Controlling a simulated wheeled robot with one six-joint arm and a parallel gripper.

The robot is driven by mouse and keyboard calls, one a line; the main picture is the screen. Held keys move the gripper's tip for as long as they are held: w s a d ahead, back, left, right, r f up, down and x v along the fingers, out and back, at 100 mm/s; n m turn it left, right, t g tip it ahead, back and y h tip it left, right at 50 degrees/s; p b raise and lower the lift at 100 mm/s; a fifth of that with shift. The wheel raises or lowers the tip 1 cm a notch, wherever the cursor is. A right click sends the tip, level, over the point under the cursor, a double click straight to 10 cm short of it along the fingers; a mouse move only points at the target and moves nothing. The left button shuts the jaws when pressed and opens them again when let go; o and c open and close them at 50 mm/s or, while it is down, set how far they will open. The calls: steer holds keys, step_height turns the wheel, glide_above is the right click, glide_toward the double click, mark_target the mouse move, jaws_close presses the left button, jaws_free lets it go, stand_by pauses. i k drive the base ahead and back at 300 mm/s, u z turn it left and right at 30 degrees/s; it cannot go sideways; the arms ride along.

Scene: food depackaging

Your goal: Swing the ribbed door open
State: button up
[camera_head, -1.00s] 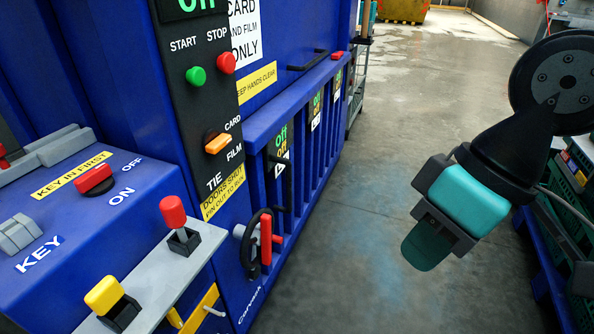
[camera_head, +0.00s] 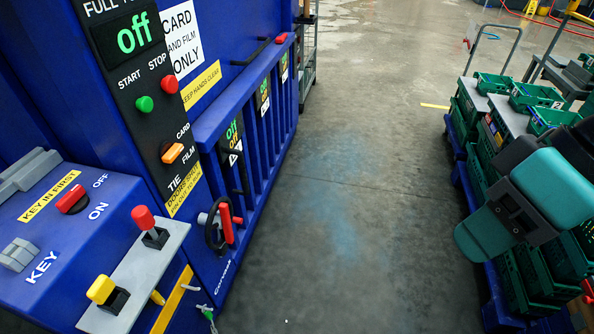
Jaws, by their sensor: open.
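The ribbed door (camera_head: 262,150) is the blue lower front of the baler, with upright ribs. It looks shut against the machine. A black vertical handle (camera_head: 241,172) stands on its near part. A black ring wheel with a red lever (camera_head: 227,222) sits low at its near edge. My gripper (camera_head: 490,225), teal and dark grey, is at the right side of the view, well apart from the door. It is empty. Its fingers partly overlap each other in this view.
The blue baler carries a control panel (camera_head: 150,100) and a near console with a red-knobbed lever (camera_head: 144,218) and a yellow-knobbed lever (camera_head: 103,289). Carts with green crates (camera_head: 490,84) stand at the right. The grey floor (camera_head: 350,190) between is clear.

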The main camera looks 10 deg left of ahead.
mark_target(265, 140)
steer(key=u, duration=0.05)
steer(key=i, duration=0.25)
steer(key=u, duration=0.95)
steer(key=i, duration=0.65)
steer(key=u, duration=0.55)
